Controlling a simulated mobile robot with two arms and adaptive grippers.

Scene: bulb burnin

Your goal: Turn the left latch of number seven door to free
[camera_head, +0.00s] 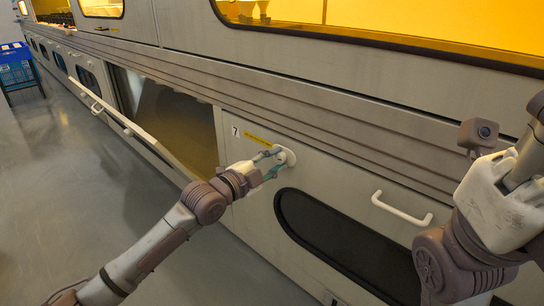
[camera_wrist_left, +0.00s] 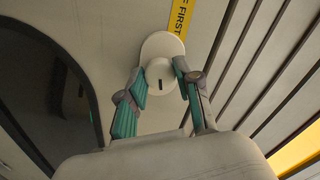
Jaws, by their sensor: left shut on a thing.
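The number seven door (camera_head: 315,176) is a pale panel with a dark oval window, marked by a small "7" label (camera_head: 235,131). Its left latch (camera_head: 287,157) is a round white knob near the door's upper left corner. My left gripper (camera_head: 270,161) has its teal fingers on the latch. In the left wrist view the fingers (camera_wrist_left: 162,92) stand on both sides of the latch's round knob (camera_wrist_left: 160,72), which has a small dark slot mark. My right arm shows at the right of the head view, but its fingertips are out of the frame.
A white handle (camera_head: 402,209) sticks out of the door to the right of the latch. To the left, a neighbouring door (camera_head: 150,141) hangs open over a dark bay. A yellow label (camera_wrist_left: 182,17) is above the latch. A blue crate (camera_head: 14,66) stands far left; the floor is clear.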

